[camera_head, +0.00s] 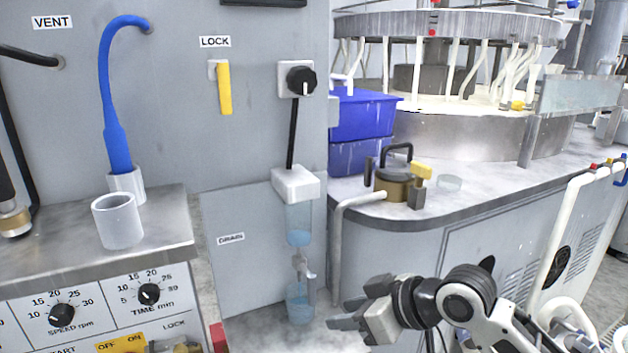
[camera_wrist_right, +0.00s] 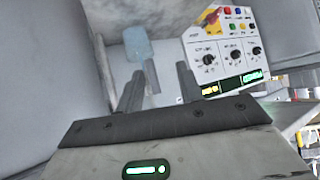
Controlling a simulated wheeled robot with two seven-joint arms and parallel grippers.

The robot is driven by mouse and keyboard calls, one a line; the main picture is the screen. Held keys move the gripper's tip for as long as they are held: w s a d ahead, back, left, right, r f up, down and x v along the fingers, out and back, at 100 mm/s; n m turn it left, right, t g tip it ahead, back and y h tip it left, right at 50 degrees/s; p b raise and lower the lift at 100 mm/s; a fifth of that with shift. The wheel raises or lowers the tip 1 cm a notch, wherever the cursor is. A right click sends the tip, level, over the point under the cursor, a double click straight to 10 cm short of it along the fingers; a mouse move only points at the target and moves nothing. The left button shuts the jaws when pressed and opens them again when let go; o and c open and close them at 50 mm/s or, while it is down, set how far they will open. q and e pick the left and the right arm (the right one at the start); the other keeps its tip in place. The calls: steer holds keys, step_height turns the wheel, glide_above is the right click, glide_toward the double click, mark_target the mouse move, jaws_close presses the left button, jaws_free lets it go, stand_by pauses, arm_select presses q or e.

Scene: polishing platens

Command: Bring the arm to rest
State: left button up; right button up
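My right arm comes in from the lower right of the head view. Its gripper (camera_head: 345,322) hangs low in front of the cabinet, near the drain column. In the right wrist view the two fingers (camera_wrist_right: 160,72) stand apart with nothing between them. My left gripper and left arm are not in the head view.
A clear blue cup (camera_head: 300,307) stands close to the left of my right gripper, under a white drain block (camera_head: 296,184). A grey counter (camera_head: 480,190) with a brass pot (camera_head: 394,184) lies above and behind. A bench (camera_head: 160,255) with a white cup (camera_head: 117,222) is at left.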

steer(key=s+d+f+m+t+h+p, duration=0.1)
steer(key=s+d+f+m+t+h, duration=0.1)
steer(key=s+f, duration=0.4)
steer(key=s+d+f+m+t+h+p, duration=0.2)
steer(key=s+d+f+m, duration=0.2)
steer(key=s+f, duration=0.3)
steer(key=s+m, duration=0.1)
steer(key=s, duration=0.4)
steer(key=shift+s+f+h+p, duration=0.2)
steer(key=shift+f+h+p, duration=0.1)
steer(key=shift+h, duration=0.1)
steer(key=shift+d, duration=0.1)
steer(key=shift+c, duration=0.4)
stand_by(1.3)
